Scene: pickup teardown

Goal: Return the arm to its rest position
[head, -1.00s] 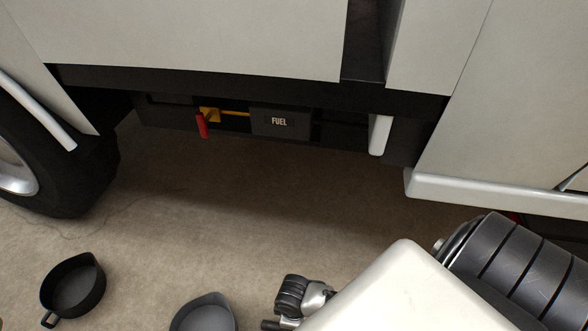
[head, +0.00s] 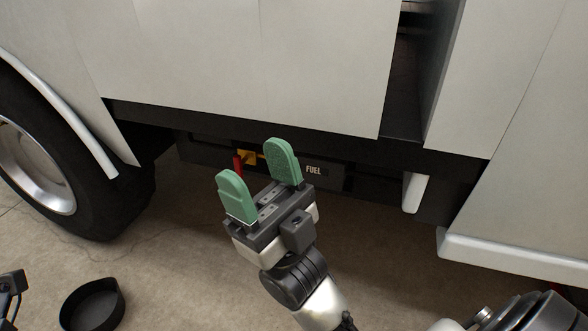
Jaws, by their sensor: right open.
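My right gripper (head: 260,180) is in the middle of the head view, with its two green fingers apart and nothing between them. It stands in front of the dark underside of the pickup and partly covers the FUEL box (head: 325,171). My right arm runs down from it toward the bottom edge. A small dark part at the lower left edge may belong to my left arm, but no left fingers show.
The pickup's pale side panels (head: 260,60) fill the upper view. A red handle (head: 238,167) and a yellow fitting (head: 247,156) sit behind my gripper. A wheel (head: 45,165) stands at left. A black pan (head: 92,303) lies on the floor below it.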

